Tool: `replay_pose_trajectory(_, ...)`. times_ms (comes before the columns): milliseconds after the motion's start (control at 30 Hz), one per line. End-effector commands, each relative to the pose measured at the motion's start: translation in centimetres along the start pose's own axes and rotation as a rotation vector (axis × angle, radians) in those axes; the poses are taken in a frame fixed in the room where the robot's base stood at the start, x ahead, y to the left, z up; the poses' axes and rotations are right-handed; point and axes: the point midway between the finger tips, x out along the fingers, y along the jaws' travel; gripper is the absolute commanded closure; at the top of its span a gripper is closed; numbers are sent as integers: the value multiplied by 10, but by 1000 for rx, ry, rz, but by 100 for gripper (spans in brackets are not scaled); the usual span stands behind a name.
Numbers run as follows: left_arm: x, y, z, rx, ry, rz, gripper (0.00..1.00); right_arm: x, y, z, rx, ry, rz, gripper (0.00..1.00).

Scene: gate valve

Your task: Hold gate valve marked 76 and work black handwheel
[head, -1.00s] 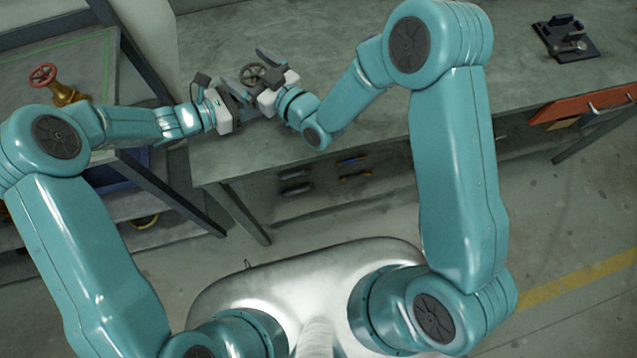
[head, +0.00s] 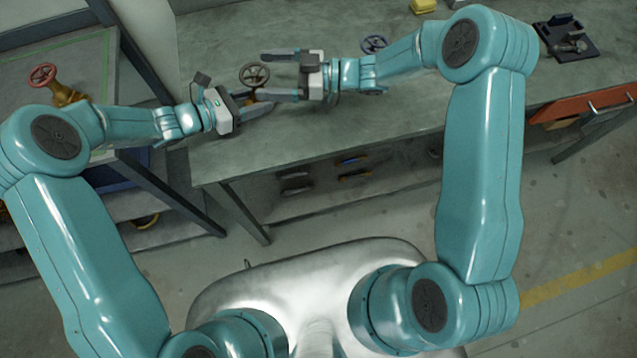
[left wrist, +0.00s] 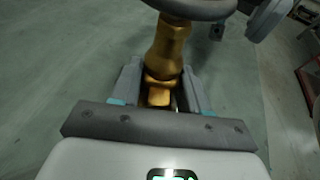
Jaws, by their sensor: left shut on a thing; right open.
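The valve's dark handwheel (head: 255,74) shows at the bench's left part in the head view. In the left wrist view its brass body (left wrist: 166,55) stands between my left gripper's fingers, below the wheel's rim (left wrist: 195,8). My left gripper (head: 250,103) is shut on the body, beneath the wheel. My right gripper (head: 266,75) is open, coming from the right, with one finger on the far side of the wheel and one on the near side. I cannot tell whether they touch it. Part of a right finger (left wrist: 268,18) shows in the left wrist view. No marking is readable.
A valve with a red handwheel (head: 43,76) stands on the left table. A blue handwheel (head: 374,44) is behind my right forearm. A yellow object (head: 424,5) and a black fixture (head: 567,42) are farther right. The bench front (head: 330,135) is clear.

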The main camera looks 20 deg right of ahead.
Motion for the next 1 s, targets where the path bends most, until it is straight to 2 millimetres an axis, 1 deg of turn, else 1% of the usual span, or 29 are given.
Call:
replay_pose_trajectory(33,0,0,1,1,-2,0,72,-13,1,0,1,-1,6,6)
replay_pose_trajectory(300,0,0,1,1,-2,0,72,-72,0,0,1,-1,6,6)
replay_pose_trajectory(400,0,0,1,1,-2,0,72,-58,19,-10,-84,-24,85,6)
replay_pose_trajectory(600,0,0,1,1,-2,0,72,-43,59,-26,-224,-93,259,6)
replay_pose_trajectory(800,0,0,1,1,-2,0,72,-32,99,-42,-333,-209,451,6)
replay_pose_trajectory(900,0,0,1,1,-2,0,72,-29,116,-50,-367,-285,541,6)
replay_pose_trajectory(1000,0,0,1,1,-2,0,72,-26,128,-55,-382,-369,614,6)
